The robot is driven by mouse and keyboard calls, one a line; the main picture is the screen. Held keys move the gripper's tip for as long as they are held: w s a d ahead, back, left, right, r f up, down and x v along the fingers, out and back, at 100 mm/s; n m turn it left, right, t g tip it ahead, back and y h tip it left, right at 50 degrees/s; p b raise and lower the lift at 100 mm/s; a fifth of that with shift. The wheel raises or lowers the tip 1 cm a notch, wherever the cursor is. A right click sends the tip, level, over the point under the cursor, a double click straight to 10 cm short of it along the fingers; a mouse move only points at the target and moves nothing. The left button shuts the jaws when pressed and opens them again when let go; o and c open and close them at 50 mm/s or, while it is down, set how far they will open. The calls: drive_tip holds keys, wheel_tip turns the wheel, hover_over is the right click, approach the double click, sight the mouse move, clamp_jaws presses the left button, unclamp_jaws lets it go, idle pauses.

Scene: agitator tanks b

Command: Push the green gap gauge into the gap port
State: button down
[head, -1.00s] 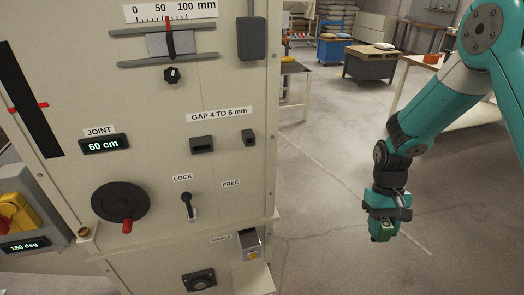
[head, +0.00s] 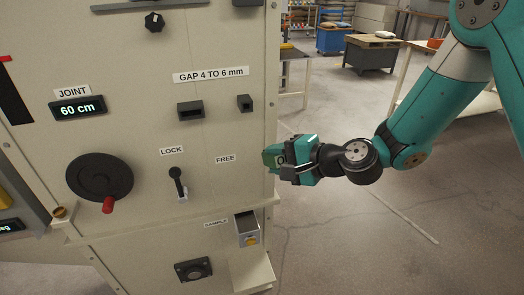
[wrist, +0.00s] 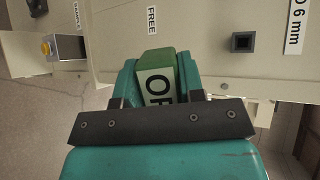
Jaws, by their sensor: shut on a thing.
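My gripper (head: 284,160) is shut on the green gap gauge (head: 270,158), in front of the panel's right edge in the head view. The wrist view shows the gauge (wrist: 156,63) between the fingers (wrist: 155,80), with a white label reading "O" and a partly hidden letter. Two dark square sockets sit under the "GAP 4 TO 6 mm" label: a larger one (head: 190,111) and a smaller one (head: 245,103). The gauge is apart from both, lower and to the right. One socket (wrist: 243,42) shows in the wrist view, right of the gauge.
A lock lever (head: 177,183) and a black handwheel (head: 100,176) stand out from the panel at left. A sample box (head: 247,230) projects below the gripper. The floor to the right is open, with benches farther back.

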drive_tip(key=s+a+r+m+t+b, duration=0.2)
drive_tip(key=s+a+r+t+b, duration=0.1)
drive_tip(key=r+t, duration=0.3)
drive_tip(key=shift+a+r+t+h, duration=0.3)
drive_tip(key=shift+a+r+h, duration=0.1)
drive_tip(key=shift+r, duration=0.2)
drive_tip(key=shift+s, duration=0.1)
drive_tip(key=shift+w+a+p, duration=0.3)
drive_tip(key=shift+w+p, duration=0.2)
drive_tip(key=shift+w, duration=0.4)
drive_tip(key=shift+w+a+p, duration=0.35)
drive_tip(key=shift+w+p, duration=0.2)
drive_tip(key=shift+w, duration=0.35)
drive_tip(key=shift+w+a+p, duration=0.3)
drive_tip(key=shift+w+p, duration=0.2)
drive_tip(key=shift+w, duration=0.4)
drive_tip(key=shift+w, duration=0.15)
